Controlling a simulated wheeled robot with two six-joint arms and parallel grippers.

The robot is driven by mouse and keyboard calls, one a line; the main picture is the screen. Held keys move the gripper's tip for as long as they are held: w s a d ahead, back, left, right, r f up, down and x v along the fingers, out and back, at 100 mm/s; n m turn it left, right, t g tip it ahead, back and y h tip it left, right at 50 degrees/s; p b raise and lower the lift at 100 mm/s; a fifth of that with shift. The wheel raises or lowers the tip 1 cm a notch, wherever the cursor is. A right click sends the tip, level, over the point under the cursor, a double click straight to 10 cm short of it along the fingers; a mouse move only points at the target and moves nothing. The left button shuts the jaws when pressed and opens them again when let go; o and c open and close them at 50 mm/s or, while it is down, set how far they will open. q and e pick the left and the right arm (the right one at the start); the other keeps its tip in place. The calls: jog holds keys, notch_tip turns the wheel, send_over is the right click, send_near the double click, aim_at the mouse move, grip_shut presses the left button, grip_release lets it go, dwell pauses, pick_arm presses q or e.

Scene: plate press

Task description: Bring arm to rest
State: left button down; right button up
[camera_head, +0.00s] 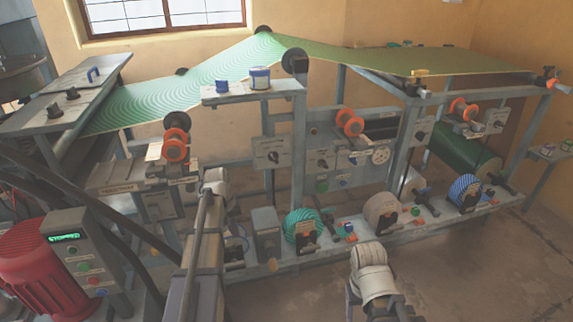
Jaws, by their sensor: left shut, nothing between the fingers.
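My left arm rises from the bottom left of the middle to a white joint, and its grey link stands in front of the machine. My left gripper (234,254) is small and dark at the front rail, below that joint. It is shut and holds nothing. Whether it touches the rail cannot be told. Of my right arm only a white joint and dark links show at the bottom, right of the middle. Its gripper is not in view.
The press (420,97) fills the middle, with a green web (215,75) running over rollers. Several coiled rolls (303,226) line its front rail. A red motor (45,262) and a control box (82,250) stand at lower left. Bare floor (490,275) lies at lower right.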

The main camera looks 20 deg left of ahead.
pick_arm(q)
jog(key=s+d+r+m+p, duration=0.3)
jog(key=s+d+r+p, duration=0.2)
jog(key=d, duration=0.5)
jog(key=s+d+r+m+y+p, duration=0.1)
jog(key=s+d+r+m+p, duration=0.2)
jog(key=s+d+r+p, duration=0.3)
jog(key=s+d+r+m+g+y+p, duration=0.1)
jog(key=s+d+r+m+p, duration=0.3)
jog(key=d+r+p, duration=0.8)
jog(key=shift+s+d, duration=1.2)
jog(key=shift+d, duration=0.05)
